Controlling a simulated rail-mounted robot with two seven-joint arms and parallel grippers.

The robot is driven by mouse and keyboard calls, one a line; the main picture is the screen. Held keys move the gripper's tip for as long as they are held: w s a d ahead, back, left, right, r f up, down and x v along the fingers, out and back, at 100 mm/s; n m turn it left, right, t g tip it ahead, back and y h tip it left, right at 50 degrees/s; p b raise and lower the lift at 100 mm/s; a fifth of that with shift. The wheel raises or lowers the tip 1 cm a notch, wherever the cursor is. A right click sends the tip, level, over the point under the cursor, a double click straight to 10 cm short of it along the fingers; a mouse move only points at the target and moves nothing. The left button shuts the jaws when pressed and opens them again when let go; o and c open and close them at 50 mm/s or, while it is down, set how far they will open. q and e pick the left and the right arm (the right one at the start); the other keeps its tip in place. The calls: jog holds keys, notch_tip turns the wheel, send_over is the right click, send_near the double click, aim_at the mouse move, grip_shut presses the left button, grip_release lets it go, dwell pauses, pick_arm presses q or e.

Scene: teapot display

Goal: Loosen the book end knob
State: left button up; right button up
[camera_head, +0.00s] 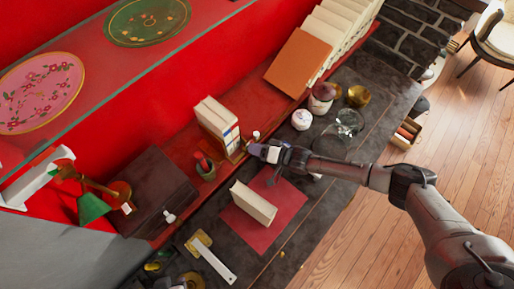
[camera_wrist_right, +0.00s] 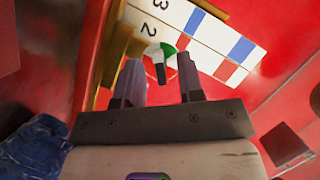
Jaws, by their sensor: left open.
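The book end (camera_head: 235,152) is brass-coloured and stands by upright books on the red shelf in the head view. Its knob (camera_wrist_right: 160,52) is round, with white, green and red parts and a dark bar, and it shows in the right wrist view. My right gripper (camera_head: 259,150) reaches in from the right, close to the book end. In the right wrist view its two fingers (camera_wrist_right: 160,76) are apart, with the knob lying between or just beyond the tips. I cannot tell whether they touch it. My left gripper is not in view.
The books (camera_head: 216,119) carry numbers and coloured stripes in the wrist view. A small pot (camera_head: 206,170) stands left. Jars (camera_head: 302,119) and a glass vessel (camera_head: 349,121) stand right.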

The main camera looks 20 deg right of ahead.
grip_shut()
dwell(0.3)
